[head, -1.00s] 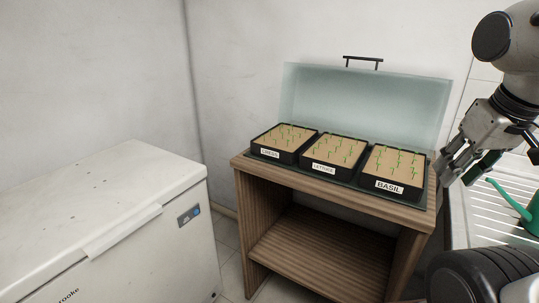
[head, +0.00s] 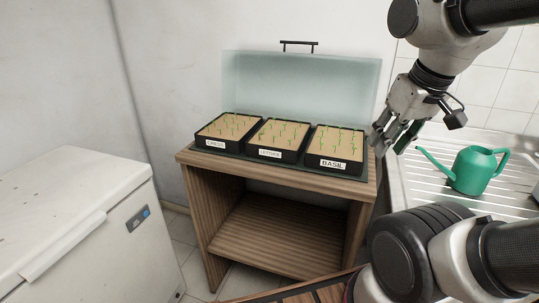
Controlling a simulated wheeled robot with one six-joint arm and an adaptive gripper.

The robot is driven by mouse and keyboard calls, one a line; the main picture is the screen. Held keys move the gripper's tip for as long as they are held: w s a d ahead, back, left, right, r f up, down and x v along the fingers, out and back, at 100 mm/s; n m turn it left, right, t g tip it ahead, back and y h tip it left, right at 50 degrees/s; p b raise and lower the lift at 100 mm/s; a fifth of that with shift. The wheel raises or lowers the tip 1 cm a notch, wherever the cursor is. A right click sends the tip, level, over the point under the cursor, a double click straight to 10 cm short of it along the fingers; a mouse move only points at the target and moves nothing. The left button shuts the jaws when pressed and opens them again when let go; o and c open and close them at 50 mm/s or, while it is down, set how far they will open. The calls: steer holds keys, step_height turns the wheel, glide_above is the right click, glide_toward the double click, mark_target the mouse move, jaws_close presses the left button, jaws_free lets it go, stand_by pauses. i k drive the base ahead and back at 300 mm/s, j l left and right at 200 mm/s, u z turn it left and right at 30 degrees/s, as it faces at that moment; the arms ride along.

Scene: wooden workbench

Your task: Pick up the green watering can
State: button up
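The green watering can (head: 474,171) stands upright on the ribbed metal drainboard at the right, its spout pointing left and its handle to the right. My gripper (head: 388,147) hangs in the air to the left of the can, near the right end of the wooden bench. Its fingers point down and are apart, with nothing visible between them. It does not touch the can.
Three black seed trays labelled cress, lettuce and basil (head: 334,151) stand on the wooden bench (head: 190,158), with a clear lid (head: 300,85) raised behind them. A white chest freezer (head: 80,210) is at the left. The drainboard (head: 425,188) around the can is mostly bare.

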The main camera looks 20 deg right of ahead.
mark_target(474, 166)
steer(key=z, duration=1.55)
